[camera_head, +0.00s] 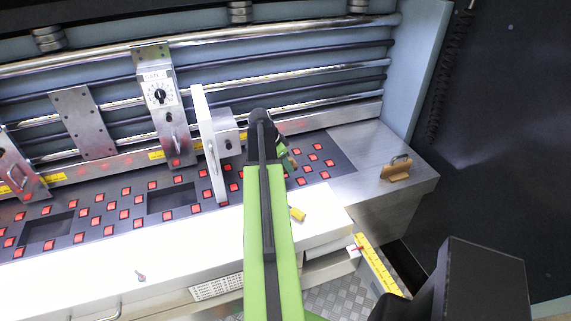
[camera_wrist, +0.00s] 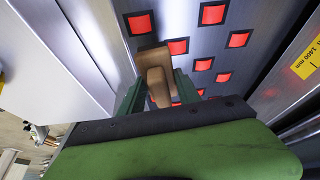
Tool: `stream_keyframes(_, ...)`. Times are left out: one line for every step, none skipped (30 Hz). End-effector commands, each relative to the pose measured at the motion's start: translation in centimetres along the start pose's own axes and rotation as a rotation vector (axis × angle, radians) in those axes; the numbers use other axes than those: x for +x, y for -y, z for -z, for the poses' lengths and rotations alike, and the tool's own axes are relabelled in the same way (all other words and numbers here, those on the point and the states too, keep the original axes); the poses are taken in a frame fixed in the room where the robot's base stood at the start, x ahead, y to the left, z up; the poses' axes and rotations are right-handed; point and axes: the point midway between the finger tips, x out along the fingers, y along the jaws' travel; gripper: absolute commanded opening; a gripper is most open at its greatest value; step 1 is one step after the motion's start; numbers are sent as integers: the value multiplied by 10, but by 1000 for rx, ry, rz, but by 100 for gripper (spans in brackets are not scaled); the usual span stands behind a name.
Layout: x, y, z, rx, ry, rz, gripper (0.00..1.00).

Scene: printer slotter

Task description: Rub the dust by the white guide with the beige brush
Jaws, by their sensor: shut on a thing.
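My gripper (camera_wrist: 158,88) is shut on the beige brush (camera_wrist: 155,68), a tan block between its green fingers, in the wrist view. The brush is over or on the dark bed with red squares; I cannot tell whether it touches. In the head view my gripper (camera_head: 285,156) is right of the white guide (camera_head: 207,145), and my arm hides much of it. The white guide is a tall upright panel standing across the bed. I cannot make out the dust.
The dark bed (camera_head: 130,205) has several red squares and rectangular openings. Metal rails and a bracket with a dial (camera_head: 160,95) stand behind it. A tan block with a handle (camera_head: 397,168) sits on the right metal ledge. A small yellow piece (camera_head: 297,214) lies on the white front surface.

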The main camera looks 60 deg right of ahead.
Motion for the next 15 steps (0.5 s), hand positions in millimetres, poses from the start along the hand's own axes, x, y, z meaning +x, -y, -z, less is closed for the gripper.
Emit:
stream_keyframes(-7, 0, 3, 0, 0, 0, 2)
stream_keyframes(-7, 0, 3, 0, 0, 0, 2)
stream_keyframes(-6, 0, 3, 0, 0, 0, 2)
stream_keyframes(-5, 0, 2, 0, 0, 0, 2)
stream_keyframes(-5, 0, 2, 0, 0, 0, 2)
stream_keyframes(-4, 0, 2, 0, 0, 0, 2)
stream_keyframes(-4, 0, 2, 0, 0, 0, 2)
stream_keyframes(-4, 0, 2, 0, 0, 0, 2)
stream_keyframes(-5, 0, 2, 0, 0, 0, 2)
stream_keyframes(-6, 0, 2, 0, 0, 0, 2)
stream_keyframes(-7, 0, 3, 0, 0, 0, 2)
stream_keyframes(-10, 0, 4, 0, 0, 0, 2)
stream_keyframes(-12, 0, 5, 0, 0, 0, 2)
stream_keyframes(-16, 0, 7, 0, 0, 0, 2)
stream_keyframes(-20, 0, 8, 0, 0, 0, 2)
